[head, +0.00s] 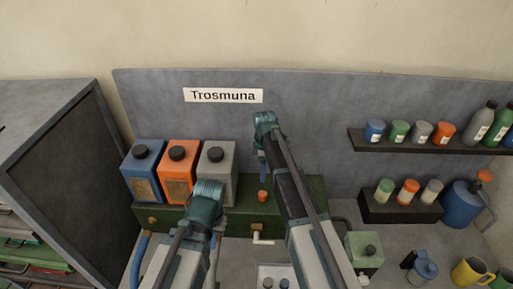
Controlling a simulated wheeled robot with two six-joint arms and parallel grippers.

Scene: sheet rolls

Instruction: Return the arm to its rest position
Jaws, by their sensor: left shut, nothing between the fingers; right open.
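My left arm comes in from the bottom left. Its teal end, with my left gripper (206,200), is in front of the grey canister and the green box. The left gripper is shut and empty; its fingertips are hard to make out. My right arm reaches up from the bottom middle, across the green box. Its teal end, with my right gripper (264,126), is in front of the grey back panel, below the Trosmuna sign (223,96). The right gripper is open; its fingers are mostly hidden.
Blue (142,172), orange (179,172) and grey (218,165) canisters stand behind the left arm. A green box (320,196) spans the back. A shelf (362,144) holds several bottles at right.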

